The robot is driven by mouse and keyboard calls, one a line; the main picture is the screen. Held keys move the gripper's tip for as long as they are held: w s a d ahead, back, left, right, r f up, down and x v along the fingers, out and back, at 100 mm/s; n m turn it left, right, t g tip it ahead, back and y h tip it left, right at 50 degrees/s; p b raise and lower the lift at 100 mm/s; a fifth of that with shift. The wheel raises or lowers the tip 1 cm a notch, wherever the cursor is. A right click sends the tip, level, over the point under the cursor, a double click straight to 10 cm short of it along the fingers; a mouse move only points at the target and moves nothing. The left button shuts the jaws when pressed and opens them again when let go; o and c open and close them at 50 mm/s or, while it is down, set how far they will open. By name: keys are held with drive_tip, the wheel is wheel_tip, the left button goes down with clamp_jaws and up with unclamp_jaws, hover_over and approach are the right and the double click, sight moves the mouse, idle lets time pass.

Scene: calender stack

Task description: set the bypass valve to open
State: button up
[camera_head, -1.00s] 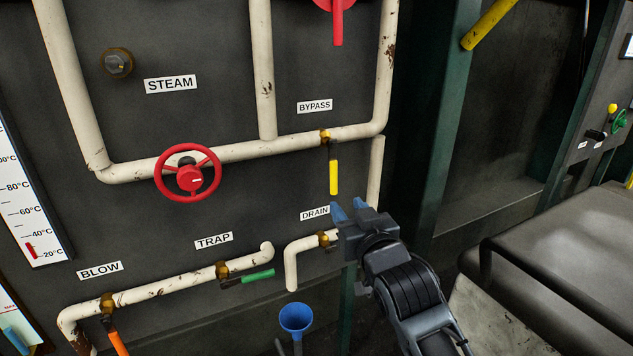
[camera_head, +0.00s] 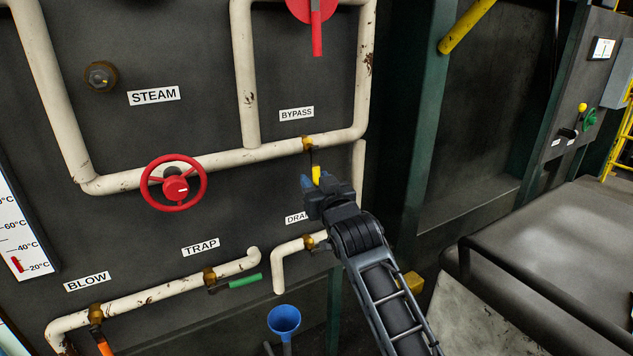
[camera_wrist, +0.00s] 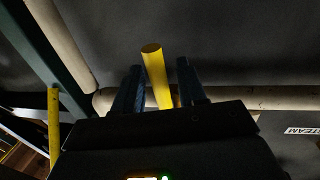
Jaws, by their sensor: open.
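The bypass valve has a yellow lever (camera_head: 316,173) hanging down from a brass body (camera_head: 307,143) on the cream pipe, below the BYPASS label (camera_head: 296,114). My gripper (camera_head: 312,184) is at the lever's lower part and hides its end in the head view. In the wrist view the yellow lever (camera_wrist: 155,72) stands between my two dark blue fingers (camera_wrist: 160,88), with a gap visible on the right side. The fingers are open; I cannot tell whether one touches the lever.
The drain valve (camera_head: 309,241) sits just below my gripper, its handle hidden by my arm. A red handwheel (camera_head: 174,183) is to the left, a green trap lever (camera_head: 245,281) lower left. A blue funnel (camera_head: 284,319) stands below. A green post (camera_head: 424,120) rises to the right.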

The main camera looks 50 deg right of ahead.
clamp_jaws()
idle(0.3)
idle(0.3)
